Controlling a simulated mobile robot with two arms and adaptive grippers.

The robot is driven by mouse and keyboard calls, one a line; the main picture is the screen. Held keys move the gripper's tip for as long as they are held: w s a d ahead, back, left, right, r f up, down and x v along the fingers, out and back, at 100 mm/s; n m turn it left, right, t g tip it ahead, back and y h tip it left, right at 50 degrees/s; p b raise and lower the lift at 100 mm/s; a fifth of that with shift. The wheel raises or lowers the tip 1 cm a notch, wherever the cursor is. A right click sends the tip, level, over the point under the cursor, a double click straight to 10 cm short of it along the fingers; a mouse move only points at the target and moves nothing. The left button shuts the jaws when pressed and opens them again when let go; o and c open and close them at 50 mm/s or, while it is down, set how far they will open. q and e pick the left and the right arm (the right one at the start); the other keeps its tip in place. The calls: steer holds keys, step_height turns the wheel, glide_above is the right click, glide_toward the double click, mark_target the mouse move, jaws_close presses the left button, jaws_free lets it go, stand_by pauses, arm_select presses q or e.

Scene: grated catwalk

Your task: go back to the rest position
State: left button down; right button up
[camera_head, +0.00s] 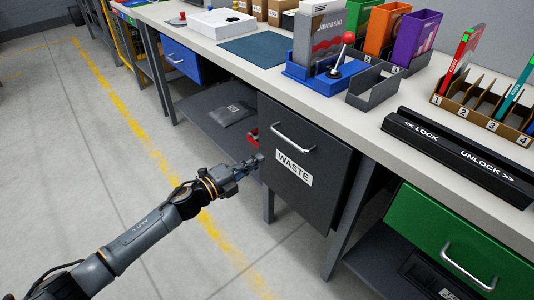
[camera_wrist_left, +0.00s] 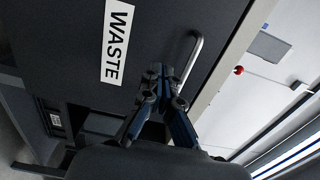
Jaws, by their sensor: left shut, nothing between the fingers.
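My left gripper (camera_head: 246,167) is shut and empty, at the left edge of the dark grey waste drawer front (camera_head: 318,150) under the bench. In the left wrist view the left gripper (camera_wrist_left: 167,72) has its fingertips together, in front of the waste drawer front (camera_wrist_left: 60,40) and beside its metal handle (camera_wrist_left: 193,58). The white WASTE label shows in both views. I cannot tell whether the fingers touch the drawer front. My right gripper is not in view.
The long light workbench (camera_head: 240,60) carries a blue fixture with a red-knobbed lever (camera_head: 340,55), coloured bins and a slotted rack (camera_head: 485,118). A green drawer (camera_head: 465,245) is at lower right, a blue drawer (camera_head: 180,62) at upper left. The floor (camera_head: 60,150) to the left is clear.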

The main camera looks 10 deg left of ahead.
arm_select(q)
steer(key=v, duration=0.4)
steer(key=shift+s+r, duration=0.1)
steer(key=shift+s, duration=0.05)
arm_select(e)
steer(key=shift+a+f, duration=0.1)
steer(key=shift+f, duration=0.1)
